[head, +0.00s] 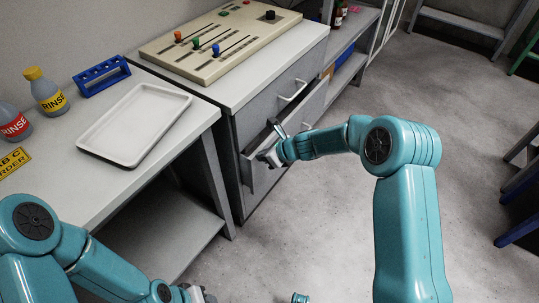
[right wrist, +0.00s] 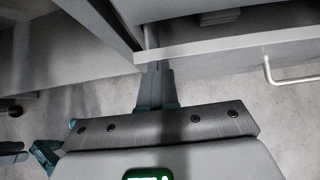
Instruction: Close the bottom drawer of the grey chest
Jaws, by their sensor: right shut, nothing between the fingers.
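The grey chest (head: 228,133) stands under the control panel. Its bottom drawer (head: 285,157) is pulled out part way, with a pale bar handle on its front; the drawer front also shows in the right wrist view (right wrist: 235,48). My right gripper (head: 268,156) is at the left end of this drawer front. In the right wrist view its fingers (right wrist: 155,82) are shut and empty, close to the front's left end; I cannot tell whether they touch it. My left gripper (head: 196,294) is at the bottom edge of the head view, mostly cut off.
The upper drawer (head: 275,104) looks shut. A bench to the left bears a white tray (head: 136,122), a blue rack (head: 101,75) and two rinse bottles (head: 46,91). A shelf unit (head: 352,62) stands beyond the chest. The floor before the chest is clear.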

